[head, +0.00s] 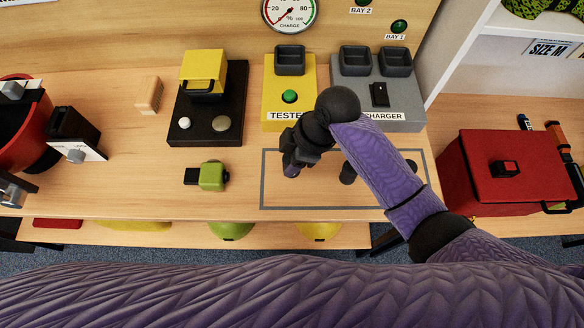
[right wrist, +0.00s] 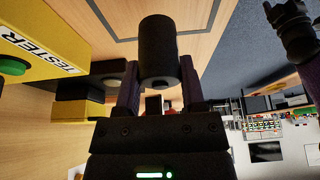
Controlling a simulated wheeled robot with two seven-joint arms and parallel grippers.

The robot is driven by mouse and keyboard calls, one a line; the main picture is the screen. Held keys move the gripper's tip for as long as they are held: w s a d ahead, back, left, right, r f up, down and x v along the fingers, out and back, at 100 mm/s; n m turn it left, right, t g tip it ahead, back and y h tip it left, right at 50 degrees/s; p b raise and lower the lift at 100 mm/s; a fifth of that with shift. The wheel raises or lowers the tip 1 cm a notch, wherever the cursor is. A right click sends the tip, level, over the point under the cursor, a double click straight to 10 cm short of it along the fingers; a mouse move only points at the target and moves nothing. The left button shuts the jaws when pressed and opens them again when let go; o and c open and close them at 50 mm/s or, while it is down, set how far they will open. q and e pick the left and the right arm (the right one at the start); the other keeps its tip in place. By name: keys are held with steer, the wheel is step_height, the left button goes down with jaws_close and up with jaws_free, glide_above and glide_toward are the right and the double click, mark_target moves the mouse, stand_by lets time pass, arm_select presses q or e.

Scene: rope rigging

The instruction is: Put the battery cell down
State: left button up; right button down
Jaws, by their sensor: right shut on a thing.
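My right gripper (right wrist: 155,88) is shut on a dark cylindrical battery cell (right wrist: 158,45), which stands out between its two fingers in the right wrist view. In the head view this gripper (head: 292,165) is over the left part of the grey outlined rectangle (head: 262,192) on the bench, in front of the yellow tester (head: 270,95). The cell is hard to make out there, and I cannot tell whether it touches the bench. Dark round objects (head: 347,173) show beside my right forearm inside the outline. A dark gripper, seemingly my left, shows at the top right of the right wrist view (right wrist: 292,28); its jaws are unclear.
The grey charger (head: 400,122) with two sockets stands right of the tester. A black base with a yellow block (head: 203,70) and a small green-and-black object (head: 211,176) are to the left. A red box (head: 520,165) is at the right.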

step_height(320, 180, down, 3)
steer(key=shift+f+b, duration=0.2)
steer(key=shift+b, duration=0.55)
steer(key=shift+f, duration=0.35)
steer(key=shift+r, duration=0.15)
arm_select(q)
steer(key=shift+s+a+f, duration=0.3)
steer(key=shift+f, duration=0.15)
steer(key=shift+s+a+f, duration=0.3)
steer(key=shift+f, duration=0.15)
arm_select(e)
steer(key=shift+c, duration=1)
jaws_free()
arm_select(q)
steer(key=shift+a, duration=0.15)
steer(key=shift+w, duration=0.15)
